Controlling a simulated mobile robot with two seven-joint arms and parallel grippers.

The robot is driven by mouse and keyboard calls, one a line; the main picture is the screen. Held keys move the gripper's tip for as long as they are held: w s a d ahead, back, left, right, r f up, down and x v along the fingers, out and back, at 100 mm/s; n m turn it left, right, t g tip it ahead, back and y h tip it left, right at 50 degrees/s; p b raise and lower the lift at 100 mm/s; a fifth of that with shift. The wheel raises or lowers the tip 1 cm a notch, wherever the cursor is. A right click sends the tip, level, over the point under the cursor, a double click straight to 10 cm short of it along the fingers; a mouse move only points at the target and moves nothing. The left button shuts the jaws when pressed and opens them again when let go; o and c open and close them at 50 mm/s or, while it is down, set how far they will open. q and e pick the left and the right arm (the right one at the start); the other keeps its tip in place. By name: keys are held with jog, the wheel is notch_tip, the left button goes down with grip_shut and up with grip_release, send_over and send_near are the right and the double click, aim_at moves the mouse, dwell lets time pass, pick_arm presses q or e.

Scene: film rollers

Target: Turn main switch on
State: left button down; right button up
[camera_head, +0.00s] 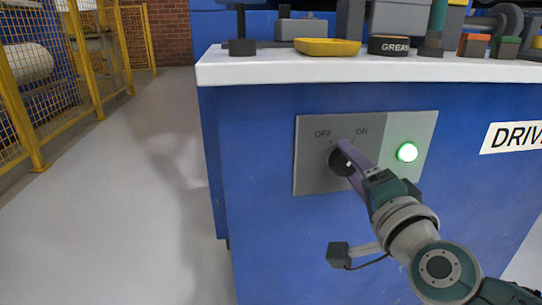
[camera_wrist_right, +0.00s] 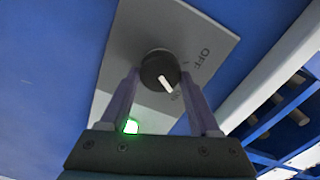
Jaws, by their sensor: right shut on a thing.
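The main switch is a round black knob (camera_head: 338,163) on a grey panel (camera_head: 310,178) on the blue cabinet front, with OFF and ON printed above it. My right gripper (camera_head: 348,157) is shut on the knob, its purple fingers partly covering it in the head view. In the right wrist view the knob (camera_wrist_right: 158,68) sits between the fingertips of the right gripper (camera_wrist_right: 160,78), and its white pointer line aims toward the ON side, away from OFF. The ON mark there is partly hidden. A round lamp (camera_head: 407,152) right of the knob glows green. My left gripper is not in view.
The cabinet's white top (camera_head: 280,68) overhangs above the panel and holds a yellow dish (camera_head: 327,47), a grease tin (camera_head: 395,46) and other parts. A yellow mesh fence (camera_head: 90,60) stands at the left. The grey floor left of the cabinet is clear.

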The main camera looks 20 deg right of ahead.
jog(key=shift+m, duration=0.5)
jog(key=o, duration=1.4)
jog(key=p+v, duration=0.2)
jog(key=v, duration=0.8)
jog(key=shift+p, duration=0.35)
jog(key=shift+d, duration=0.1)
